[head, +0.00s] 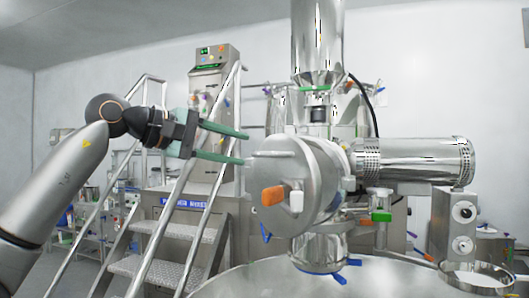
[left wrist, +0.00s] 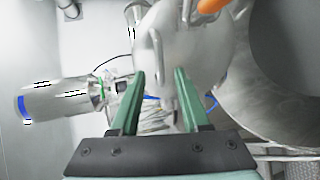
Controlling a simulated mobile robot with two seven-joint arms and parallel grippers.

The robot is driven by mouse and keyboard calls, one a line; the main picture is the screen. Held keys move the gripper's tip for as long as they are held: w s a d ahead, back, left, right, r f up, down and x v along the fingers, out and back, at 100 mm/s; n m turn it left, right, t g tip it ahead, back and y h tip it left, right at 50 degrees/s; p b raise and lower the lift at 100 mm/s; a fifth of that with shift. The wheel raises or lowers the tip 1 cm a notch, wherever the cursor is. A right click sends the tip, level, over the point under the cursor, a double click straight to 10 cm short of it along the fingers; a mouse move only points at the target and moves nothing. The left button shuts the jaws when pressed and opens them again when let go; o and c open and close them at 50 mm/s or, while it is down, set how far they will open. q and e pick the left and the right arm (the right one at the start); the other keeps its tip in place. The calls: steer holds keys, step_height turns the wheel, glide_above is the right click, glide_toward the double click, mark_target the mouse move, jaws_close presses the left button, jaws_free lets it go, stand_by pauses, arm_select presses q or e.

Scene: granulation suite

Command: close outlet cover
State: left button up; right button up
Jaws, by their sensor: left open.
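In the left wrist view the cover (left wrist: 195,45) lies beyond the fingertips (left wrist: 160,75); contact is unclear. My right gripper is not in view.
A silver motor cylinder (head: 415,161) extends right of the outlet. A large steel vessel top (head: 375,275) fills the lower right. Steps with handrails (head: 172,232) stand behind my left arm. A control box (head: 458,225) stands at right.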

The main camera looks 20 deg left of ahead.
mark_target(261, 154)
arm_select(q)
steer(key=p+x, duration=0.1)
steer(key=x, duration=0.6)
steer(key=shift+d, duration=0.1)
jaws_close()
stand_by(1.2)
